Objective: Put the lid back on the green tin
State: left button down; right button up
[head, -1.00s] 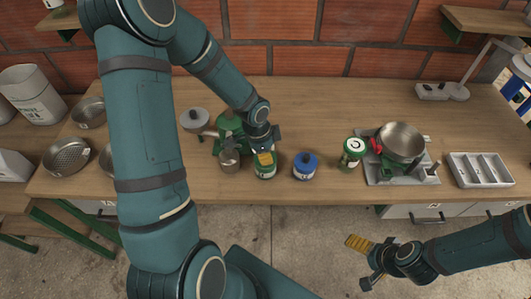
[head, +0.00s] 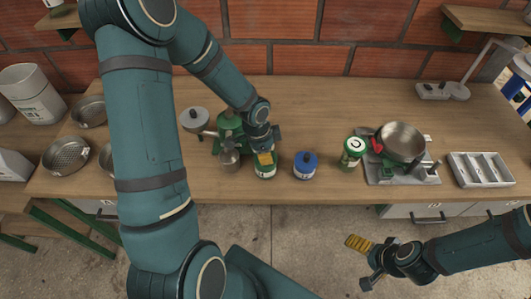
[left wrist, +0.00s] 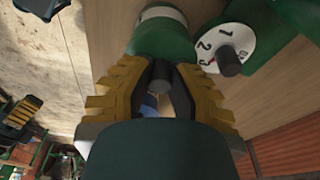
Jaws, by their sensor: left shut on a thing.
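The green tin (head: 265,173), with a pale label, stands near the front edge of the bench, directly under my left gripper (head: 264,159). In the left wrist view my left gripper (left wrist: 160,90) is shut on a dark knob (left wrist: 160,72), with a rounded green surface (left wrist: 160,40) just beyond it. The knob looks like that of the tin's lid. The fingers hide most of the tin's top, so I cannot tell whether the lid is seated or just above the rim. My right gripper (head: 364,262) is beyond the bench's front edge, away from the tin; its opening is unclear.
A green grinder (head: 230,126) with a metal cup (head: 229,160) stands close left of the tin. A blue-lidded tin (head: 305,165) is to the right, then another green tin (head: 352,152) and a scale with a steel bowl (head: 402,142). The bench behind is mostly clear.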

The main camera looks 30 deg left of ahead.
pick_arm(q)
jog(key=shift+c, duration=1.7)
grip_release()
jog(key=shift+r, duration=0.1)
jog(key=shift+r+p, duration=2.95)
jog(key=shift+r, duration=0.5)
grip_shut()
